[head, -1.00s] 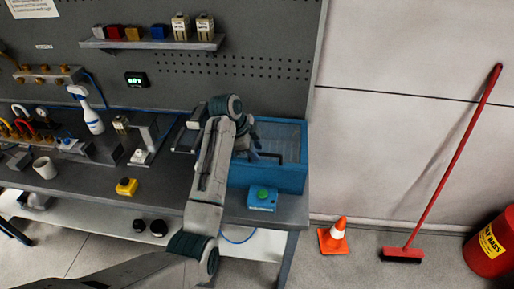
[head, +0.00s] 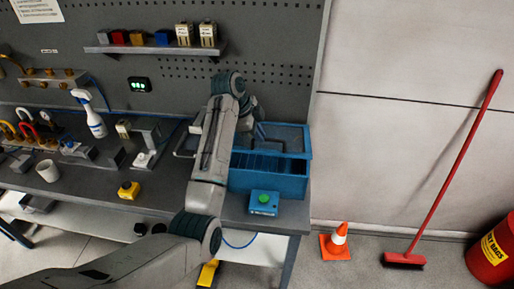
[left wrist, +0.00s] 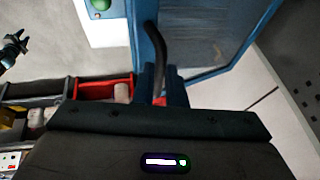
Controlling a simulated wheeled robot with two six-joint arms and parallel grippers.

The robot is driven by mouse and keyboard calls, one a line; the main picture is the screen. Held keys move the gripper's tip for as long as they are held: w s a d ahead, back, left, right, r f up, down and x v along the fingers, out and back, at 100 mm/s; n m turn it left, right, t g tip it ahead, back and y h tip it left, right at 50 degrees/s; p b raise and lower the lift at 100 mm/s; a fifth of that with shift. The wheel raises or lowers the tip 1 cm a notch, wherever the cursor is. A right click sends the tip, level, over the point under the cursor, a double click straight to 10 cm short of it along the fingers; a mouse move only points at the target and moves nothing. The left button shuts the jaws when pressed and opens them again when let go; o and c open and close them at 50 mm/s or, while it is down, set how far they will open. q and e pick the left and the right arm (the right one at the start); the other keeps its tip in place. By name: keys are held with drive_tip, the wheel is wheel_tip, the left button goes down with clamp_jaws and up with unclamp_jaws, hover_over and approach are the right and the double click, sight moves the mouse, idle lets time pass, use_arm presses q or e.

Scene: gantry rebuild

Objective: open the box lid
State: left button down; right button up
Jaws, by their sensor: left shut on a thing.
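The blue box (head: 268,184) stands at the right end of the workbench. Its lid (head: 285,136), blue-framed with a see-through panel, is tilted up at the back, and a dark slotted inside shows below it. My left gripper (head: 260,125) is at the lid, partly hidden behind my own wrist. In the left wrist view it is shut on the lid's black curved handle (left wrist: 152,45), with the lid frame (left wrist: 222,68) beyond. A small dark claw shape (left wrist: 12,48) at the left wrist view's left edge may be my right gripper; its opening is unclear.
A blue button box (head: 264,203) with a green button sits in front of the box. A yellow button box (head: 129,190), mug (head: 47,170) and spray bottle (head: 90,115) stand left. A shelf (head: 155,47) hangs above. A cone (head: 336,241) stands on the floor.

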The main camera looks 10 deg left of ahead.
use_arm(q)
drive_tip(key=w+r, duration=0.6)
drive_tip(key=r, duration=0.1)
drive_tip(key=shift+r, duration=0.15)
use_arm(e)
drive_tip(key=shift+s+a, duration=0.1)
drive_tip(key=shift+a, duration=0.1)
drive_tip(key=shift+d, duration=0.2)
drive_tip(key=shift+c, duration=0.4)
